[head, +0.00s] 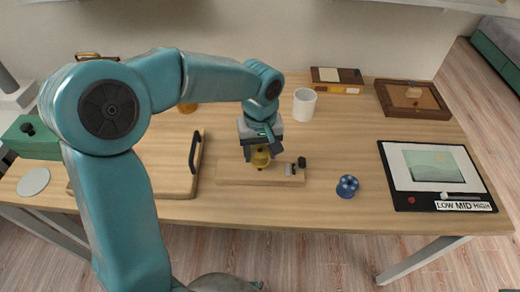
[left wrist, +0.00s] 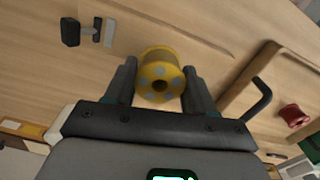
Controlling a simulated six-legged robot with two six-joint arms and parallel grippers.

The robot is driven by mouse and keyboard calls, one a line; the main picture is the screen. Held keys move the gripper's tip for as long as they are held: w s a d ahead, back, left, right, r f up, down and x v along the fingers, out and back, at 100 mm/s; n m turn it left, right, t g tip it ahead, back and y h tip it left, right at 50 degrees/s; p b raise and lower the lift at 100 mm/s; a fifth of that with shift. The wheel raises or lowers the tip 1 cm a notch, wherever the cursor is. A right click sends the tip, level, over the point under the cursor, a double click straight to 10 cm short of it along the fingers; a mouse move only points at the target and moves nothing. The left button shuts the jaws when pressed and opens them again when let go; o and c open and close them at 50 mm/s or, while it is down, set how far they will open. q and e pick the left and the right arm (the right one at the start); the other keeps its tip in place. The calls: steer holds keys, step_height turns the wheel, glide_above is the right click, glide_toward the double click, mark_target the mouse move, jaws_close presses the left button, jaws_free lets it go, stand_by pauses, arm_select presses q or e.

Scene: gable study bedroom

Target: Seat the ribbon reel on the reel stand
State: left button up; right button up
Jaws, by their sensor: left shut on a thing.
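The yellow ribbon reel (head: 260,158) is held between the fingers of my left gripper (head: 261,150), which is shut on it. In the left wrist view the reel (left wrist: 160,75) shows its round end with pale spots, between the two dark fingers (left wrist: 160,88). A low light-wood base (head: 235,175), which looks like the reel stand, lies below it, with a grey block (head: 290,169) and a dark knob (head: 302,162) at its right end. The reel is over the middle of this base; I cannot tell whether they touch. My right gripper is out of view.
A blue spotted reel (head: 347,187) stands to the right. A white mug (head: 304,104) is behind. A panel with a slider (head: 440,178) and a wooden tray (head: 413,99) are at the right. A board with a black handle (head: 195,152) is at the left; a red reel (left wrist: 294,115) shows in the wrist view.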

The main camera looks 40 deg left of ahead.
mark_target(260, 161)
arm_select(q)
steer(key=shift+f+b, duration=1.8)
steer(key=shift+f, duration=0.3)
steer(key=o, duration=1.1)
steer(key=shift+r, duration=0.1)
step_height(260, 161, up, 16)
steer(key=shift+r+p, duration=0.15)
steer(key=shift+p, duration=0.85)
